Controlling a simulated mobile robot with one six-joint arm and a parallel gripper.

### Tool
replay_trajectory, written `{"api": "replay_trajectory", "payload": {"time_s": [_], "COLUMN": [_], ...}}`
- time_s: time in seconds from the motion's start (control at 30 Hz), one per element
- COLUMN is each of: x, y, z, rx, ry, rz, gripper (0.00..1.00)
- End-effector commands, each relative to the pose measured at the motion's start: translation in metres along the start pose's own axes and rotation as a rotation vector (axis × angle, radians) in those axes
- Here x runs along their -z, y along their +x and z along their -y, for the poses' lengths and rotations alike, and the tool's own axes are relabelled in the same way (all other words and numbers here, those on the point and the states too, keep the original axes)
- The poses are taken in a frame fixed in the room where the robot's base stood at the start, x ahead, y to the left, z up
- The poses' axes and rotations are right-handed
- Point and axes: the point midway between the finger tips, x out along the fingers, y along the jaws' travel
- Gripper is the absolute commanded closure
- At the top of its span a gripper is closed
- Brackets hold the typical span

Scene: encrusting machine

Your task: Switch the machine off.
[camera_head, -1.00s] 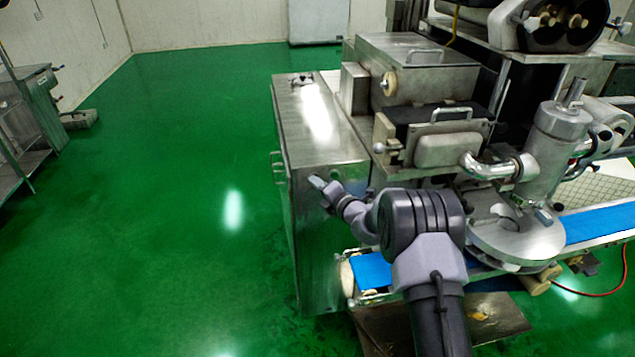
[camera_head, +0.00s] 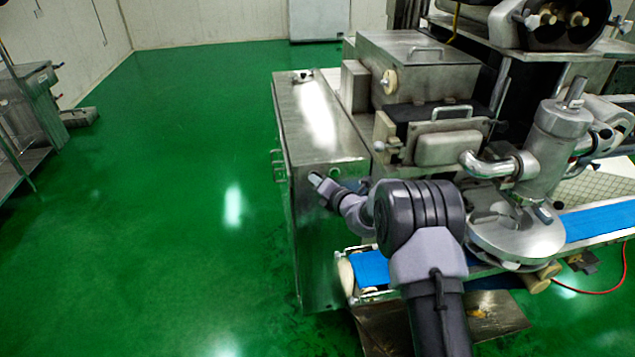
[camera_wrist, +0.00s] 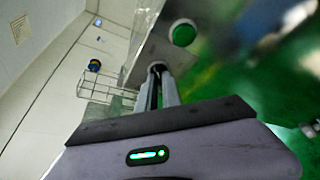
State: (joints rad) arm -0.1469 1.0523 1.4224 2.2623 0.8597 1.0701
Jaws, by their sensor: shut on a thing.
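The machine (camera_head: 425,70) is a large steel encrusting machine with a tall steel cabinet (camera_head: 318,255) at its left end. My gripper (camera_head: 317,180) is at the upper part of the cabinet's front face, seen from behind and small. In the wrist view, my gripper (camera_wrist: 158,80) has its fingers close together on a small round switch (camera_wrist: 157,66) with a pale rim. The fingers hide most of the switch, so its setting cannot be read. A round green button (camera_wrist: 183,33) with a pale rim sits beside it on the same steel panel, apart from the fingers.
A blue conveyor belt (camera_head: 374,270) runs below my arm at the machine's front. A steel table (camera_head: 38,110) stands far left. The green floor (camera_head: 185,220) between is clear. A wire rack (camera_wrist: 100,88) shows in the wrist view.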

Motion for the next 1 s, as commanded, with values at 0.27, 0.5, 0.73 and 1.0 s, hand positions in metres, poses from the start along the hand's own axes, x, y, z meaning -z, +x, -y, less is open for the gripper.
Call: {"api": "replay_trajectory", "payload": {"time_s": [0.27, 0.5, 0.73, 1.0], "x": [0.000, 0.000, -0.002, -0.002], "y": [0.000, -0.001, -0.045, -0.133], "z": [0.000, 0.000, -0.001, -0.001], "rx": [0.000, 0.000, 0.003, 0.002], "ry": [-0.001, 0.000, 0.003, 0.002], "rz": [0.000, 0.000, 0.001, 0.002], "gripper": [0.69, 0.69, 0.69, 0.69]}}
